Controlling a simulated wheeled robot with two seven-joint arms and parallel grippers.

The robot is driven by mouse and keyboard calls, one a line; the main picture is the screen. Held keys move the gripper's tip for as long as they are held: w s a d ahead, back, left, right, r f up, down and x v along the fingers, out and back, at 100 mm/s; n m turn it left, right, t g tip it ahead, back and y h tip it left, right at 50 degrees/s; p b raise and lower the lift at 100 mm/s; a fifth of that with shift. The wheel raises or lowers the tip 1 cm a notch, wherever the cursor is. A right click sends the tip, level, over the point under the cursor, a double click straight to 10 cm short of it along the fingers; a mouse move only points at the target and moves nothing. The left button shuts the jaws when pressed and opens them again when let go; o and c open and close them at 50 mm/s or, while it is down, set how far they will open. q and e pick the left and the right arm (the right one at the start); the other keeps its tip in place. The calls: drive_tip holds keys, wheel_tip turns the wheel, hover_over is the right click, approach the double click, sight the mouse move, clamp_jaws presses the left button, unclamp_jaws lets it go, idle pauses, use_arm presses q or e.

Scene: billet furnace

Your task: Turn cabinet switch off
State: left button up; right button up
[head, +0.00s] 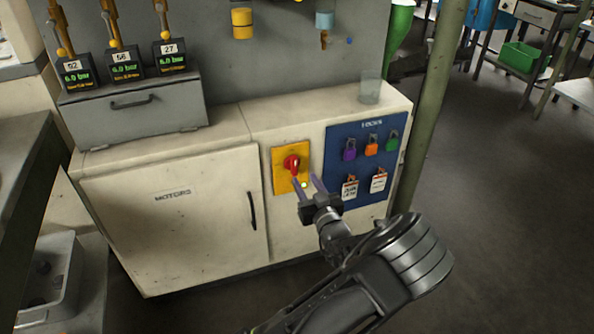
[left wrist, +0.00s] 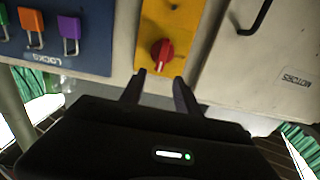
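The cabinet switch is a red rotary knob (head: 292,164) on a yellow plate (head: 278,155) on the front of the cream cabinet (head: 180,215). The knob also shows in the left wrist view (left wrist: 162,54), where the picture is upside down. Its handle looks roughly upright, slightly tilted. My left gripper (head: 306,183) is open and empty, its fingers pointing at the plate just below and right of the knob. In the left wrist view the fingertips (left wrist: 158,82) are spread, with the knob just beyond the gap, apparently not touched. My right gripper is not in view.
A blue lock board (head: 335,140) with coloured padlocks and tags is right of the switch. A clear cup (head: 369,90) stands on the cabinet top. A green post (head: 436,105) rises at the right end.

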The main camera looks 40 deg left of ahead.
sight(295, 164)
use_arm(q)
drive_tip(key=b+x, duration=0.1)
drive_tip(key=x, duration=0.6)
drive_tip(key=shift+w+a+f, duration=0.2)
drive_tip(key=shift+a, duration=0.2)
drive_tip(key=shift+c, duration=0.6)
clamp_jaws()
